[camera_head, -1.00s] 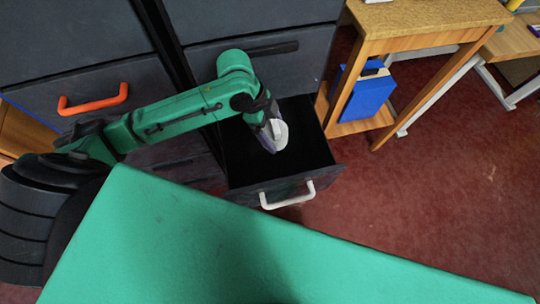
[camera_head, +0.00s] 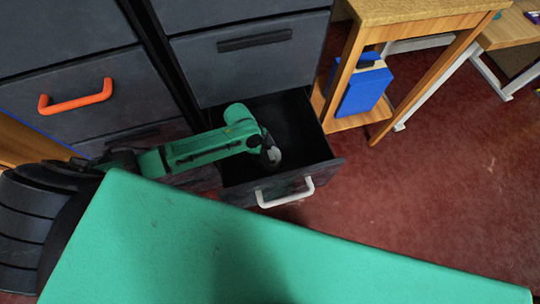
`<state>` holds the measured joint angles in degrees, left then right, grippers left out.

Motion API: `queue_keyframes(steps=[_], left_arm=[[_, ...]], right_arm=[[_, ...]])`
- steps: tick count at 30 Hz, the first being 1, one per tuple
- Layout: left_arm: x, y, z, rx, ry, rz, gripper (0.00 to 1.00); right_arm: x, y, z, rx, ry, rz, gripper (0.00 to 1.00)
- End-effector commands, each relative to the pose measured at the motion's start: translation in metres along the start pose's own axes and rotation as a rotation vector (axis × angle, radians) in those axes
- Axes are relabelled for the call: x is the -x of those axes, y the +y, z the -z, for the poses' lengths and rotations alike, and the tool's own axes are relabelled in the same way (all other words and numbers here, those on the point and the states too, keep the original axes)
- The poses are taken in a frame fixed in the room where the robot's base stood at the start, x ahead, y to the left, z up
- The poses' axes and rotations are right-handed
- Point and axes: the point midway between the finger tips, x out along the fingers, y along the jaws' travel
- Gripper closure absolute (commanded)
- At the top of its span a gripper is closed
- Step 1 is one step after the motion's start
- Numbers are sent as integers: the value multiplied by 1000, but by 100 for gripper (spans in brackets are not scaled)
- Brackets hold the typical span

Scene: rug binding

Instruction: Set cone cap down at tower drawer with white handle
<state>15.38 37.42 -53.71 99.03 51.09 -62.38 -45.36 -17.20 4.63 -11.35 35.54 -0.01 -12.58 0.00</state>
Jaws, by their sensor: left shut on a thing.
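The drawer with the white handle (camera_head: 285,193) is pulled open from the dark tower, and its inside is dark. My left gripper (camera_head: 271,155) reaches down into this drawer from the left. It is shut on the white cone cap (camera_head: 274,157), of which only a small part shows past the fingers. I cannot tell whether the cap touches the drawer floor. My right gripper is not in view.
Another dark tower with an orange handle (camera_head: 75,97) stands to the left, its drawer shut. A wooden table (camera_head: 415,18) with a blue box (camera_head: 362,88) on its lower shelf stands right of the open drawer. Red floor (camera_head: 440,180) lies clear at the right.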

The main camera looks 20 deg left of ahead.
Motion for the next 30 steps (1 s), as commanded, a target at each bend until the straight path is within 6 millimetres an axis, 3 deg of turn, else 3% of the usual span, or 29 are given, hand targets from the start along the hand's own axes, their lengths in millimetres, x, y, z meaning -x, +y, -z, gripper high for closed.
queue_keyframes(steps=[1,2,3,11,22,30], left_arm=[[-1,0,-1,0,0,0,63],[-2,0,-1,0,0,0,5],[-1,0,0,0,0,0,0],[4,0,0,1,-1,0,0],[71,0,0,1,-1,1,0],[76,0,0,1,0,-1,0]], right_arm=[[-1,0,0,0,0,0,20],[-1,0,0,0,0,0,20],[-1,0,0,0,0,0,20],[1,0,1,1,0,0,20],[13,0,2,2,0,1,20],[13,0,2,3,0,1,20]])
